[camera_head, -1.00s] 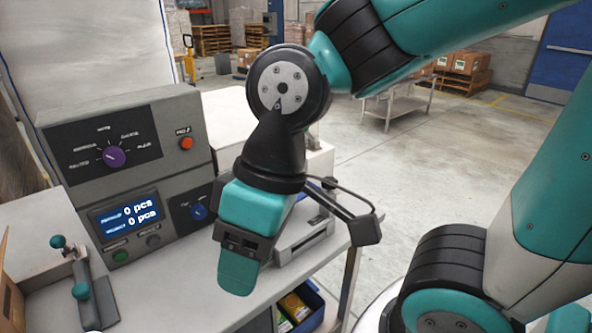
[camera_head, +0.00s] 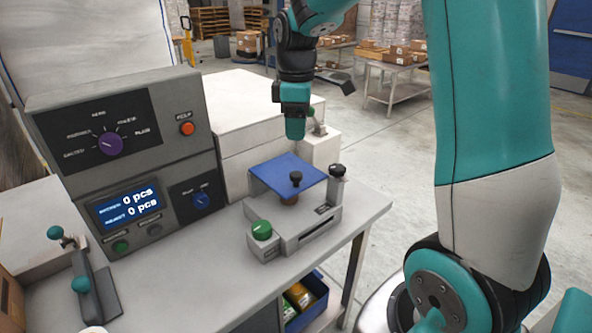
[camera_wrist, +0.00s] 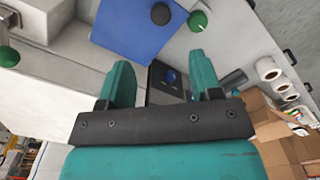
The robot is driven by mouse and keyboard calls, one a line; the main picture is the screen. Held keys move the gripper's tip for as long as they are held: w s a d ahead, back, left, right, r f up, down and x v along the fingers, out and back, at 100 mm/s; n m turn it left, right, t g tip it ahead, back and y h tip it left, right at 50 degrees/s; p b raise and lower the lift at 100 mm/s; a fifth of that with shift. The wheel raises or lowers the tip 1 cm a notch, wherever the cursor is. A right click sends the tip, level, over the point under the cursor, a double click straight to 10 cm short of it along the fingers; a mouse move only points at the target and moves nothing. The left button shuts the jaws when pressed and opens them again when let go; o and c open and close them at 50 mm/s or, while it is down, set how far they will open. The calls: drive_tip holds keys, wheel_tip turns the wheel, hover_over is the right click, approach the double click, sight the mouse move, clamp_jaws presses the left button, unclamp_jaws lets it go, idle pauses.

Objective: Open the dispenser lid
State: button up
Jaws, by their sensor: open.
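My gripper (camera_head: 295,130) hangs fingers down in the head view, above and behind the blue plate. In the wrist view my gripper (camera_wrist: 160,78) shows two teal fingers apart with nothing between them. The blue plate (camera_head: 287,172) with a black knob sits on a grey fixture (camera_head: 297,238) with a green knob; the plate also shows in the wrist view (camera_wrist: 135,30). Behind it is a white box (camera_head: 250,112) with a smaller white block (camera_head: 322,150) bearing a green-tipped lever, partly hidden by my gripper. No label shows which is the dispenser.
A grey control console (camera_head: 125,165) with a purple dial and a display reading 0 pcs stands at left. A lever device (camera_head: 92,290) with green balls is at front left. The bench (camera_head: 200,280) is clear in front. A blue bin (camera_head: 305,305) sits below.

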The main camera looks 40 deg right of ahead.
sight(296, 174)
wheel_tip(296, 174, down, 12)
drive_tip(key=shift+a+f+p, duration=0.1)
drive_tip(key=shift+p, duration=0.4)
drive_tip(key=shift+c, duration=0.4)
clamp_jaws()
